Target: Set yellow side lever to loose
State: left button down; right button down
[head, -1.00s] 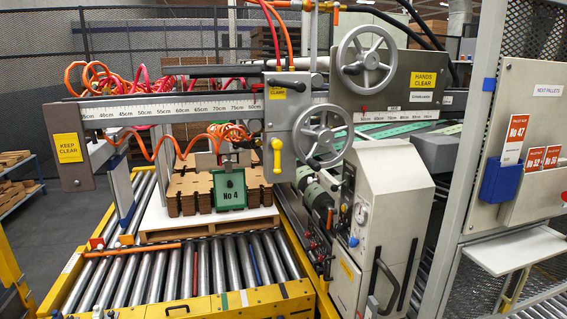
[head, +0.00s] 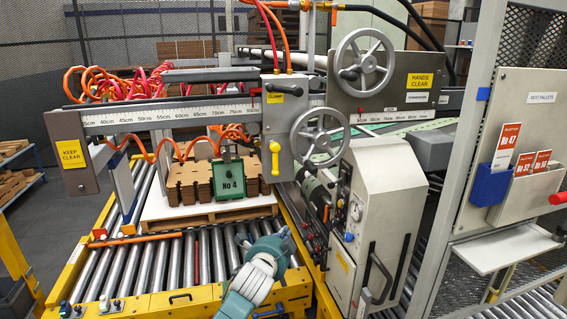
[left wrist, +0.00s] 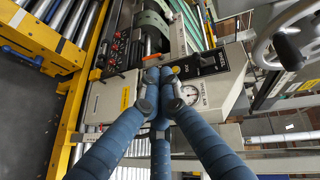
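The yellow side lever (head: 275,158) hangs straight down from the front of the grey carriage box (head: 285,110) in the head view, below a yellow label. No loose or tight marking is readable beside it. My left gripper (head: 264,242), blue-grey with several jointed fingers, is below the lever, over the rollers, and apart from it. In the left wrist view its three fingers (left wrist: 160,92) come together at the tips with nothing visible between them. They point toward the grey cabinet with a dial. I cannot make out the lever in that view. My right gripper is not in view.
Two handwheels (head: 364,63) stand to the right of and above the lever. A green No 4 plate (head: 229,178) and stacked brown blanks (head: 188,183) are at its left. The grey cabinet (head: 377,215) stands close on the right. Open space lies above the rollers (head: 150,265).

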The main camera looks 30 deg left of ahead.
pick_arm(q)
jog(key=m+t+y, duration=0.1)
jog(key=t+y, duration=0.1)
send_near(274, 159)
notch_tip(274, 159, down, 2)
jog(key=d, duration=0.3)
jog(key=shift+w+a+f+p, duration=0.2)
jog(key=shift+w+f+p, duration=0.05)
jog(key=shift+w+p, duration=0.2)
jog(key=p+x, duration=0.2)
jog(key=x, duration=0.8)
jog(key=shift+d, duration=0.1)
jog(key=shift+w+p, duration=0.1)
jog(key=shift+p, duration=0.2)
